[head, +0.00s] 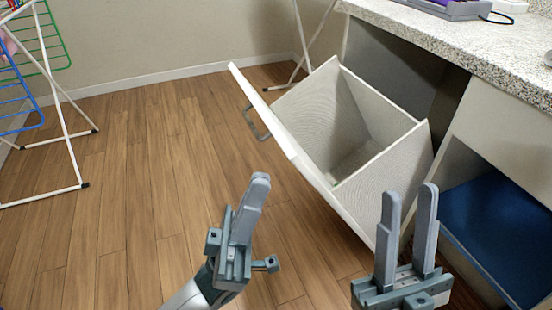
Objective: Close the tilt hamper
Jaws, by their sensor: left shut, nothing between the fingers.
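The tilt hamper (382,128) is a white bin in the cabinet under the counter, tilted out and open. Its front panel (312,170) leans outward to the left, with a grey bar handle (255,124) on its outer face. The inside that shows looks empty. My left gripper (258,182) is shut and empty, left of the panel's near part and apart from the handle. My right gripper (411,192) is open and empty, its fingers upright in front of the hamper's near side in the picture. Whether it touches the hamper I cannot tell.
A speckled stone counter (470,42) overhangs the hamper, with a purple-grey device (450,8) on it. A blue item (500,235) fills an open compartment at right. A drying rack (62,120) stands at left. The wooden floor (140,190) between is clear.

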